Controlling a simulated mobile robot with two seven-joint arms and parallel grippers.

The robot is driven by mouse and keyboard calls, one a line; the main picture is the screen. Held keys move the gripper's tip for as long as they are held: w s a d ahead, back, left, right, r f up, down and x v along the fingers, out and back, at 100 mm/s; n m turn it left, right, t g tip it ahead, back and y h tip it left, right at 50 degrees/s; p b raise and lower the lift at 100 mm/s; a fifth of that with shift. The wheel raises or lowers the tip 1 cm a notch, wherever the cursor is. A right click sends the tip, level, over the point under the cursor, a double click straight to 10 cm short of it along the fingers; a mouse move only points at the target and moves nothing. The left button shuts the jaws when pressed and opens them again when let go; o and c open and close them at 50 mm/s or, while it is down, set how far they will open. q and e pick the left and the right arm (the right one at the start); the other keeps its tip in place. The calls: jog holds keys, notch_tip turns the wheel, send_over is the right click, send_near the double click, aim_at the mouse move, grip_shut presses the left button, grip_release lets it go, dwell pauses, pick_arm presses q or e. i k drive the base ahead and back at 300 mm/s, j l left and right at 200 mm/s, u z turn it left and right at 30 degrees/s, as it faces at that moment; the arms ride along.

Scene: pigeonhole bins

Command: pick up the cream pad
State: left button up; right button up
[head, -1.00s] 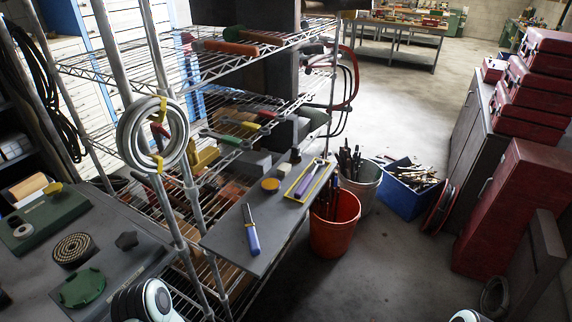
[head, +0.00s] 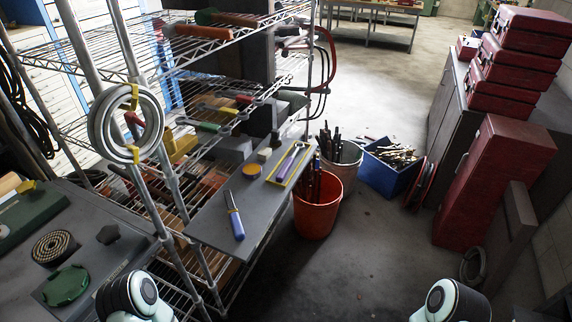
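A small cream block (head: 264,155), which may be the cream pad, sits on the narrow grey shelf board (head: 205,222), behind an ochre round pad (head: 251,170) and left of a yellow-rimmed tray (head: 287,166). A second cream piece (head: 8,184) lies at the left edge of the view, partly cut off, by a dark green case. I cannot tell for sure which of the two is the pad. Rounded links of my two arms show at the bottom edge. Neither gripper is in view.
A blue-handled tool (head: 235,215) lies on the board's near part. Wire shelving stands behind it and metal poles to its left. A red bucket (head: 316,213) and a blue crate (head: 390,172) stand right of it. The floor in the middle right is clear.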

aim_at(265, 153)
jog(key=i+l+u, duration=0.25)
jog(key=u, duration=0.2)
jog(key=i+l+u, duration=0.15)
jog(key=l+u, duration=0.15)
jog(key=u, duration=0.15)
jog(key=i+l+u, duration=0.1)
jog(key=l, duration=0.25)
jog(key=i+l+u, duration=0.1)
jog(key=l, duration=0.25)
jog(key=i+l+u, duration=0.1)
jog(key=l, duration=0.25)
jog(key=i, duration=0.05)
